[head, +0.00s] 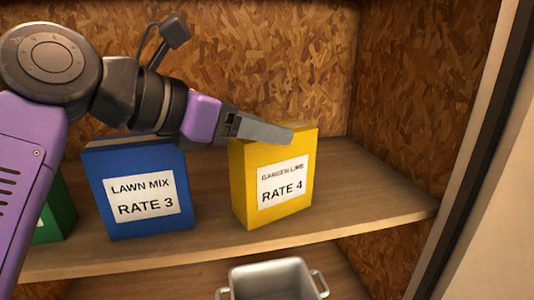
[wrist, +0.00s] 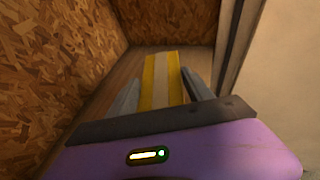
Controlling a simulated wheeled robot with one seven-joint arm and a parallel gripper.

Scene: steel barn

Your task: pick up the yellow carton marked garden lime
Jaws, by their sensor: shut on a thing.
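The yellow carton (head: 243,190) has a white label reading "GARDEN LIME RATE 4". It stands upright on the wooden shelf (head: 370,200), right of the blue carton. My gripper (head: 285,136) reaches in from the left at the carton's top, one finger lying across the front of its upper edge. In the wrist view the yellow carton (wrist: 148,85) shows its top with a pale strip, and my gripper (wrist: 162,92) has a finger on each side of it, shut on it. The far finger is hidden in the head view.
A blue carton (head: 104,205) marked "LAWN MIX RATE 3" stands to the left under my arm. A green carton (head: 58,212) is partly hidden farther left. A grey metal pot (head: 272,285) with handles is below the shelf. Chipboard walls (head: 420,90) close the back and right.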

